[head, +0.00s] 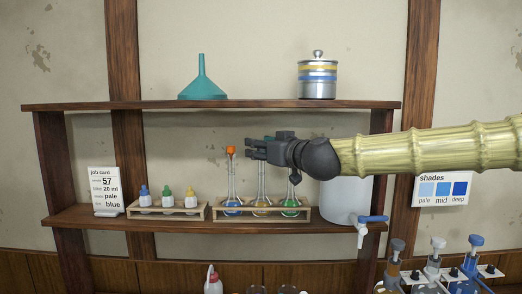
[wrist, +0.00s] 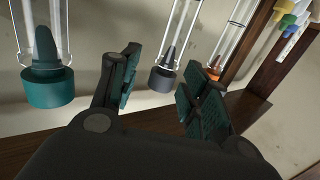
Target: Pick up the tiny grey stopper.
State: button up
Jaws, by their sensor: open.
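The grey stopper (wrist: 162,79) sits in the mouth of the middle flask, its neck (wrist: 176,30) running up in the wrist view, which looks turned over. My gripper (wrist: 160,72) is open and empty, with one finger to each side of the stopper in that view. I cannot tell how much depth separates them. In the head view my gripper (head: 249,149) is at the tops of the flasks and hides the grey stopper. The middle flask (head: 261,203) with yellow liquid stands below it.
An orange stopper (head: 231,150) tops the blue flask (head: 232,203) just left of my gripper. A teal stopper (wrist: 49,86) sits on the other neighbour. The flasks stand in a wooden rack (head: 262,215). The upper shelf (head: 150,106) runs above my arm.

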jog(key=c, duration=0.8)
jog(key=shift+r, duration=0.2)
notch_tip(320, 180, up, 2)
jog(key=shift+b, duration=0.4)
jog(key=shift+s+d+r+b, duration=0.3)
jog(key=shift+d+r+b, duration=0.05)
jog(key=shift+r, duration=0.25)
jog(key=d+b+v, duration=0.1)
jog(key=v, duration=0.6)
jog(key=w+d+b+v, duration=0.1)
jog(key=b+v, duration=0.1)
jog(key=v, duration=0.6)
jog(key=shift+w+d+r, duration=0.2)
jog(key=shift+w+r, duration=0.1)
